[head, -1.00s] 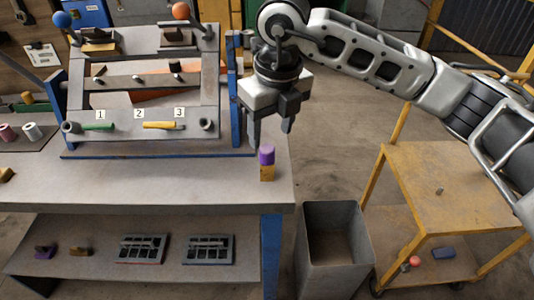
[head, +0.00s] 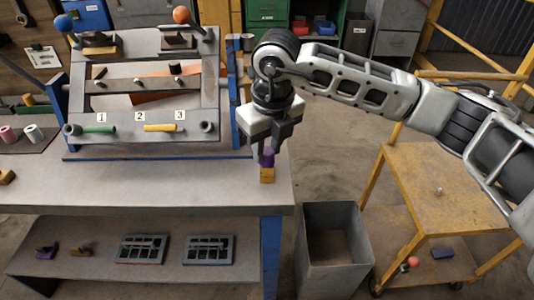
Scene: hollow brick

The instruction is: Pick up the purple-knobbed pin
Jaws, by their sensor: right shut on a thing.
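The purple-knobbed pin (head: 267,160) stands upright in a small yellow-orange block (head: 267,175) near the right end of the workbench. My right gripper (head: 266,150) points down from above, and its fingers are closed around the purple knob. The fingers hide part of the knob. Whatever lies below the knob is hidden inside the block. My left gripper is not in the head view.
A tilted fixture (head: 142,100) with labels 1, 2 and 3 stands on the workbench (head: 150,180), left of my right gripper. A grey open bin (head: 330,250) stands on the floor at right. A yellow cart (head: 440,185) is farther right.

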